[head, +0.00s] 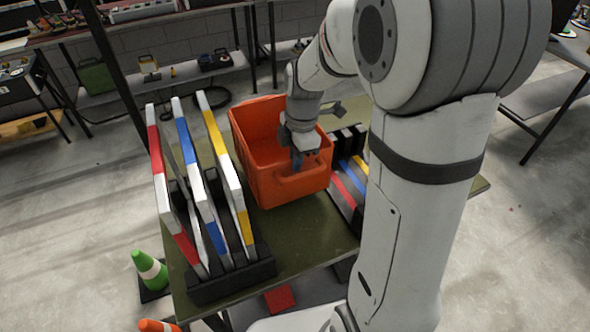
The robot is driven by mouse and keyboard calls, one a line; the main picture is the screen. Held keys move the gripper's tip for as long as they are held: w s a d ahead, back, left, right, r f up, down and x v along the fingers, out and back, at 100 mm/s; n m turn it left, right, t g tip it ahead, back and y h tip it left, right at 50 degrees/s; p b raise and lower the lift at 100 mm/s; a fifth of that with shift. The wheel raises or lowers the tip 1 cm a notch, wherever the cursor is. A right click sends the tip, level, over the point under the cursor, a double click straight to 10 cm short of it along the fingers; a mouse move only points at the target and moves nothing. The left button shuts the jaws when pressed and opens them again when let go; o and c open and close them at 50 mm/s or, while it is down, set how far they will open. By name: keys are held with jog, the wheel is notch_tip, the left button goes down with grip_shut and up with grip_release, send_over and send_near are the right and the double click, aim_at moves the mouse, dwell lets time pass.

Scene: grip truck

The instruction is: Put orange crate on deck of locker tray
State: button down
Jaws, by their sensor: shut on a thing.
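The orange crate (255,150) is an open-topped bin near the middle of the head view. It appears upright, on or just above the dark green tabletop (290,238); I cannot tell if it touches. My gripper (297,163) reaches down at the crate's near right side and is shut on its wall by the handle opening. My own arm hides part of the crate's right side and the area behind it. I cannot make out which surface is the deck of the locker tray.
A black rack (235,278) holds upright panels striped red, blue and yellow left of the crate. A low black holder with coloured strips (347,185) lies close on the right. A green cone (148,270) stands on the floor. Benches line the back.

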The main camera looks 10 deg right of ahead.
jog(key=shift+f, duration=2.15)
jog(key=c, duration=1.6)
grip_release()
jog(key=shift+f, duration=0.15)
